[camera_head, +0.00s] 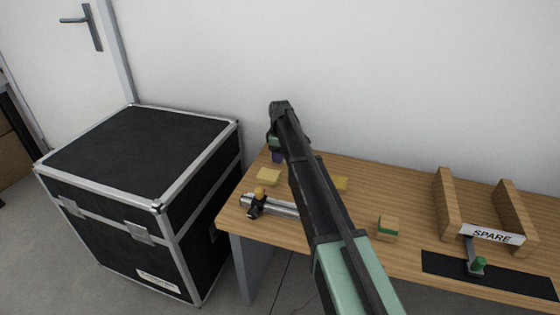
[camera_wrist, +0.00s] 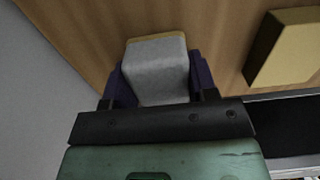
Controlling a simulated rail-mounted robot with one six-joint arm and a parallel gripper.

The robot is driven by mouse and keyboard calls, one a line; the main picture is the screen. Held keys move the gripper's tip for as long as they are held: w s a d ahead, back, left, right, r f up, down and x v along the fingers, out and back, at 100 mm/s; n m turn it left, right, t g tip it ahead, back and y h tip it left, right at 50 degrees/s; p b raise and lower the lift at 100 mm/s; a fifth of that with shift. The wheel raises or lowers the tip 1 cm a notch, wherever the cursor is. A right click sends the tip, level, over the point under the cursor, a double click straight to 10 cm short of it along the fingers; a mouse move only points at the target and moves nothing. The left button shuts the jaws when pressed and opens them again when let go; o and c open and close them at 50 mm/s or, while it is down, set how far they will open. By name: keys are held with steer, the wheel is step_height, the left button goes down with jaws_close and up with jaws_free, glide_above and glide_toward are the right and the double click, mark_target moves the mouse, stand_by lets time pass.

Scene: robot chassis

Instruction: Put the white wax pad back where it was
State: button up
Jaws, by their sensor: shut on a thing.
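The white wax pad (camera_wrist: 156,70) shows in the wrist view as a pale grey-white block with a tan edge at its far end. My gripper (camera_wrist: 161,82) is shut on it, with a dark blue finger on each side. In the head view my gripper (camera_head: 277,156) is over the back left part of the wooden table (camera_head: 235,213), near the wall. The pad cannot be made out there. I cannot tell whether the pad touches the table.
A yellow block (camera_head: 268,176) lies close to the gripper; another (camera_head: 341,183) is partly behind my arm. A metal rail (camera_head: 280,207) with a clamp lies in front. A green-and-yellow block (camera_head: 387,228), a wooden SPARE holder (camera_head: 492,234) and a black mat (camera_head: 440,265) are rightward. A black case (camera_head: 140,155) stands left.

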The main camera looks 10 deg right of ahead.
steer(key=shift+f, duration=0.1)
steer(key=o, duration=0.8)
step_height(320, 180, up, 13)
steer(key=p, duration=1.2)
steer(key=s+m, duration=0.4)
steer(key=s, duration=0.9)
steer(key=s+m, duration=0.4)
steer(key=s, duration=0.9)
steer(key=s+m, duration=0.4)
steer(key=s, duration=0.9)
steer(key=shift+s+f, duration=0.15)
steer(key=shift+f, duration=0.1)
